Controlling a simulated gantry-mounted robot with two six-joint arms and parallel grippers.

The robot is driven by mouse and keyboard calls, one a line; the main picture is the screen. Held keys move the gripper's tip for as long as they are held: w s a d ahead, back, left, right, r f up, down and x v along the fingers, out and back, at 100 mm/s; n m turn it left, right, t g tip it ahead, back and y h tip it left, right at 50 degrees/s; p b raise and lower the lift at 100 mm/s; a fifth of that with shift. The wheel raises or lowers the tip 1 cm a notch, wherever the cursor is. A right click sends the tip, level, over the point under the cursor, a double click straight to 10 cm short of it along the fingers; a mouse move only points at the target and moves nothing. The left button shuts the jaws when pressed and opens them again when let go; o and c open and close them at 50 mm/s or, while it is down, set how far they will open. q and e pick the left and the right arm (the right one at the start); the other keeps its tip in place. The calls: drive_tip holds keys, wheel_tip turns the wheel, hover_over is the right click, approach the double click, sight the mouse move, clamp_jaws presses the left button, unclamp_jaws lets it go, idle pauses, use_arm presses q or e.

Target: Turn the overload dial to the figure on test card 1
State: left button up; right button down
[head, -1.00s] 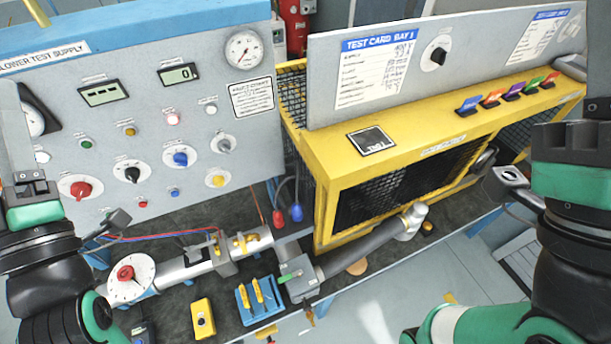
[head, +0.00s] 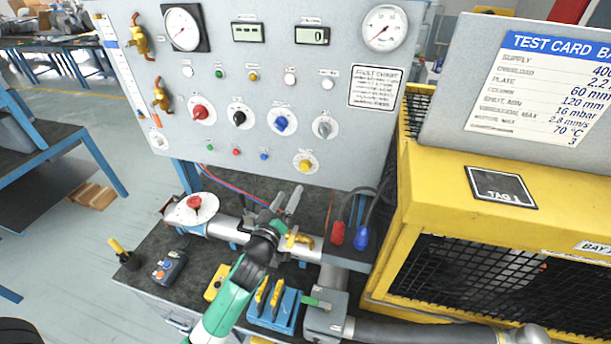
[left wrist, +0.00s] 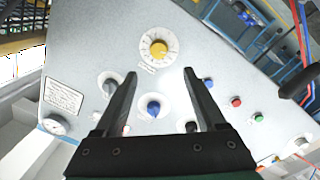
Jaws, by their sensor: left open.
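Test card 1 (head: 540,90) is at the upper right of the head view, tilted and cut off by the edge. The panel has a red knob (head: 200,112), a black knob (head: 239,118), a blue knob (head: 281,124), a grey knob (head: 324,127) and a yellow dial (head: 305,166). Their labels are too small to tell which is the overload dial. My left gripper (head: 286,198) is open and empty below the yellow dial. In the left wrist view the yellow dial (left wrist: 158,47) lies beyond the fingertips (left wrist: 160,73). My right gripper is out of view.
The yellow cage (head: 400,235) stands close on the right. Hanging red (head: 337,233) and blue (head: 361,237) plugs are nearby.

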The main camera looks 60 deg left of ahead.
sight(304, 168)
use_arm(q)
drive_tip(key=x, duration=1.1)
drive_tip(key=shift+w+b, duration=0.15)
drive_tip(key=shift+b, duration=0.25)
clamp_jaws()
